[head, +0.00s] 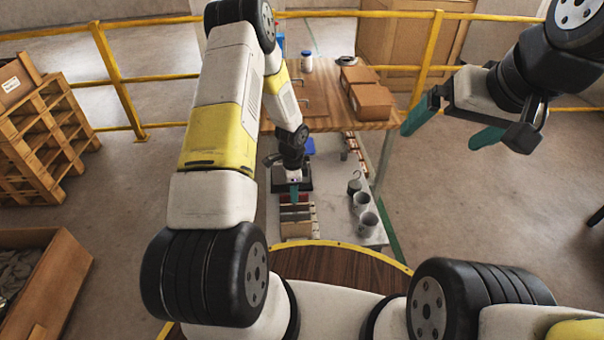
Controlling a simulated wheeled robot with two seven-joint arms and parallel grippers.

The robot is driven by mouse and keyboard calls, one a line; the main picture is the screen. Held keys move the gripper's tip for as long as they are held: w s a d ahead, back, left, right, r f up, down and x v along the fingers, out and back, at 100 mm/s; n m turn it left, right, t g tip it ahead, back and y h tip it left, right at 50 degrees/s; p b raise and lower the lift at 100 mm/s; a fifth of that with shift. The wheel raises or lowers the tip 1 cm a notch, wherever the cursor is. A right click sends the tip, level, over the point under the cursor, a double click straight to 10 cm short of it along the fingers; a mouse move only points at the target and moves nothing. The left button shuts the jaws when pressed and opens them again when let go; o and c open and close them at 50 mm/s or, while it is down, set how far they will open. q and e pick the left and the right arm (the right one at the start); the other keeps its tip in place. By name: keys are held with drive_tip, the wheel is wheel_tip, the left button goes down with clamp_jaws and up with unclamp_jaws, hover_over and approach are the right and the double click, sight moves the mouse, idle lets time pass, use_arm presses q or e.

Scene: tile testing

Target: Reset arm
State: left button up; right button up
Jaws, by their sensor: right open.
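My left arm reaches forward from the left, and its gripper (294,191) points down over the work table (335,225). Its teal fingertip shows just above a small wooden block or rack holding dark and reddish slabs (297,228). I cannot tell whether the left gripper touches these, holds anything or is open. My right arm is raised at the upper right. Its gripper (451,126) is open and empty, its two teal fingers spread wide above the floor, away from the table.
Grey cups (367,224) and a hooked weight (354,185) stand right of the rack. A wooden shelf (318,105) behind carries brown boxes (371,102) and a jar (307,61). Yellow railings (118,82) run behind. Pallets (45,125) and a crate (62,285) are at left.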

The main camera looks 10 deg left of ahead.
use_arm(q)
wheel_tip(320, 180, up, 7)
drive_tip(key=s+r+n+t, duration=0.2)
drive_tip(key=s+r+n, duration=0.15)
drive_tip(key=r, duration=0.95)
drive_tip(key=s+r+n+t, duration=0.1)
drive_tip(key=s+r+n, duration=0.25)
drive_tip(key=r, duration=0.95)
drive_tip(key=s+d+r+n+t+h, duration=0.1)
drive_tip(key=s+r+n, duration=0.2)
drive_tip(key=s+r, duration=0.3)
drive_tip(key=s+d+r+n+t+h, duration=0.1)
drive_tip(key=s+r+n, duration=0.3)
drive_tip(key=s, duration=0.7)
drive_tip(key=shift+s+r+t, duration=0.15)
drive_tip(key=shift+r+t, duration=0.45)
drive_tip(key=shift+r, duration=0.35)
drive_tip(key=shift+d, duration=0.1)
